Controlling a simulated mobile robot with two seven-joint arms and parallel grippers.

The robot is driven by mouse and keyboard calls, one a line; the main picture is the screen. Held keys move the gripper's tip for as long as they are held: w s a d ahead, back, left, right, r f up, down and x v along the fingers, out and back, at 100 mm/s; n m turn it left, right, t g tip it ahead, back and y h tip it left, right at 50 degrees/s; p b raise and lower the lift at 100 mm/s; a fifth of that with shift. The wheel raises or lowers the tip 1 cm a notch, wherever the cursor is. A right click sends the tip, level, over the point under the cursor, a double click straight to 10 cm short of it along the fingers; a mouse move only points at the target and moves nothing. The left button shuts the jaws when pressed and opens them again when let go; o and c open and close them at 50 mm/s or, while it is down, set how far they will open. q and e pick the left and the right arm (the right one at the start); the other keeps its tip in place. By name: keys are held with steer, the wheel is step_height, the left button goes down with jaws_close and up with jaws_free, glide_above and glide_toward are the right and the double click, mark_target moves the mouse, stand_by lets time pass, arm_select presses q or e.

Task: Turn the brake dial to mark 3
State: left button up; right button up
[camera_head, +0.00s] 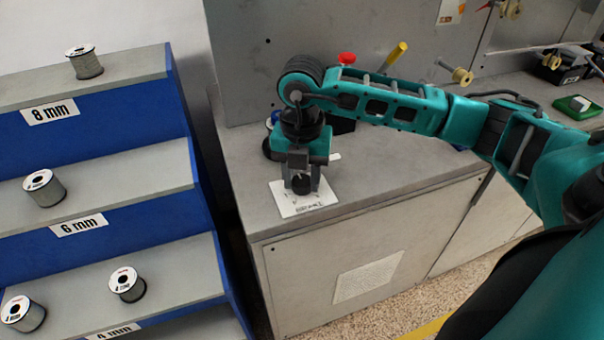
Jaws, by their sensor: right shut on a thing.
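The brake dial (301,184) is a small dark knob on a white plate (302,209) with printed lettering, at the left front of the grey bench. My right gripper (302,186) points down over the plate and is shut on the dial, with a finger on either side of it. The gripper hides most of the plate's marks, so I cannot tell which mark the dial points to. My left gripper is not in view.
A blue stepped rack (205,190) at the left holds several wire spools, with labels such as 8 mm (50,111) and 6 mm (77,225). A red knob (347,58) and a yellow handle (397,53) stand behind my arm. A green box (577,107) lies at the right.

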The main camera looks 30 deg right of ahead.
mark_target(302, 181)
steer(key=shift+m, duration=0.4)
steer(key=o, duration=1.1)
steer(key=shift+c, duration=0.2)
step_height(302, 181, up, 13)
steer(key=shift+p, duration=0.45)
